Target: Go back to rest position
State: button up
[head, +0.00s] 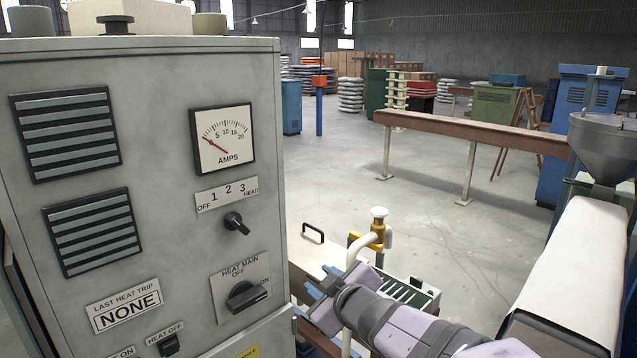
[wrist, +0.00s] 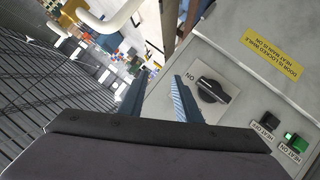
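My gripper (head: 322,288) is at the lower middle of the head view, just right of the grey control cabinet (head: 150,190), on the end of my arm reaching in from the lower right. In the wrist view its two blue fingers (wrist: 162,92) stand apart with nothing between them. The cabinet front (wrist: 265,85) fills the right of the wrist view, close beside the fingers. The black HEAT MAIN knob (head: 246,296) slants toward ON; the wrist view also shows it (wrist: 212,90). The gripper does not appear to touch the knob.
A yellow-and-white valve with pipe (head: 376,238) stands close behind my gripper. A white-topped machine (head: 575,275) with a grey hopper (head: 603,148) is at the right. A green button (wrist: 292,139) glows on the cabinet. Open concrete floor (head: 340,180) lies beyond.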

jog(key=s+d+f+m+g+h, duration=0.35)
jog(key=s+d+f, duration=0.2)
jog(key=f, duration=0.45)
jog(key=s+d+f+m+g, duration=0.2)
jog(key=s+d+f+g, duration=0.1)
jog(key=s, duration=0.4)
jog(key=s+d+f+m+g+h, duration=0.1)
jog(key=s+d+f+m+g, duration=0.2)
jog(key=s+f, duration=0.2)
jog(key=s+d+f+m+g, duration=0.2)
jog(key=s+f, duration=0.3)
jog(key=s, duration=0.6)
jog(key=shift+s+d+g, duration=0.25)
jog(key=shift+d+g, duration=0.3)
jog(key=shift+d, duration=0.1)
dwell(0.5)
